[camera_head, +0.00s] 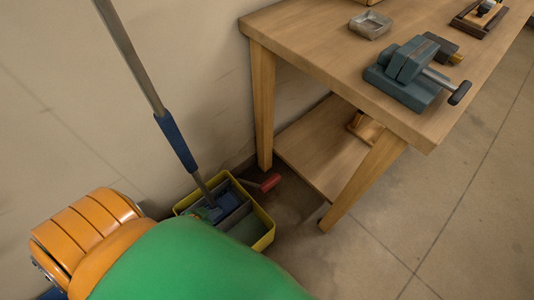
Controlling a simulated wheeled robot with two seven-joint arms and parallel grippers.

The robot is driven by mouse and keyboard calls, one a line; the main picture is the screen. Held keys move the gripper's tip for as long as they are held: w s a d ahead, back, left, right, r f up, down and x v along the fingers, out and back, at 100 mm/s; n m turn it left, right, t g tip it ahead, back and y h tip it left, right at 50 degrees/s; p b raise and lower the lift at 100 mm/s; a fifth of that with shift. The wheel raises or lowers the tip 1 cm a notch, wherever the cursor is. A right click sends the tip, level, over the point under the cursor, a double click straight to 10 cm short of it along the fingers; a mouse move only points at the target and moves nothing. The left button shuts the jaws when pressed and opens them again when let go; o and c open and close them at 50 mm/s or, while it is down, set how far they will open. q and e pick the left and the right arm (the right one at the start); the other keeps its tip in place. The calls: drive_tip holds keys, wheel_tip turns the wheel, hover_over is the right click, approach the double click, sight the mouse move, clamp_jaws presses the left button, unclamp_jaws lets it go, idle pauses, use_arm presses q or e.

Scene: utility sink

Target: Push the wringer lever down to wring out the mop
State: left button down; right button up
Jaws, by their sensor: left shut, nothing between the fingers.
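A yellow mop bucket (264,240) with a dark grey wringer (232,218) stands on the floor against the wall. The wringer lever (269,182) has a red grip and sticks out to the right, towards the table. The mop (176,140), a grey pole with a blue sleeve, leans up and left from the wringer. Its head is mostly hidden in the bucket. My left arm, green and orange, fills the lower left and covers the bucket's near side. My left gripper is shut and empty; its fingertips are hard to make out, apart from the red grip. My right gripper is out of view.
A wooden table (330,75) stands right of the bucket; its near leg (362,182) and low shelf (318,150) are close to the lever. A blue-grey vise (405,75) and a metal tray (370,24) are on top. The floor at lower right is clear.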

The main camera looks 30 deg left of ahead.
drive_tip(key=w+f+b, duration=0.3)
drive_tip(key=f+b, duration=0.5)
drive_tip(key=b, duration=0.1)
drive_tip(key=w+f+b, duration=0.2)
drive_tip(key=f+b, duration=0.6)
drive_tip(key=b, duration=0.1)
use_arm(q)
drive_tip(key=w+d+t+h+b, duration=0.1)
drive_tip(key=w+d+t+h, duration=0.1)
drive_tip(key=w, duration=0.4)
drive_tip(key=w+d+t+h+b, duration=0.1)
drive_tip(key=w+d+t+h, duration=0.1)
drive_tip(key=w, duration=0.4)
drive_tip(key=w+d+n+t+h+b, duration=0.1)
drive_tip(key=w+d+t+h, duration=0.1)
drive_tip(key=w, duration=0.4)
drive_tip(key=shift+d+f+h+b, duration=0.25)
drive_tip(key=shift+d+h+b, duration=0.1)
drive_tip(key=shift+d+h, duration=0.15)
drive_tip(key=shift+w+d, duration=0.1)
drive_tip(key=shift+w, duration=0.05)
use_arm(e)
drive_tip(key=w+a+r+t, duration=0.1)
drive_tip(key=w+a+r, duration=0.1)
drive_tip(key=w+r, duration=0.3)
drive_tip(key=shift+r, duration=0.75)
use_arm(q)
drive_tip(key=shift+d, duration=0.1)
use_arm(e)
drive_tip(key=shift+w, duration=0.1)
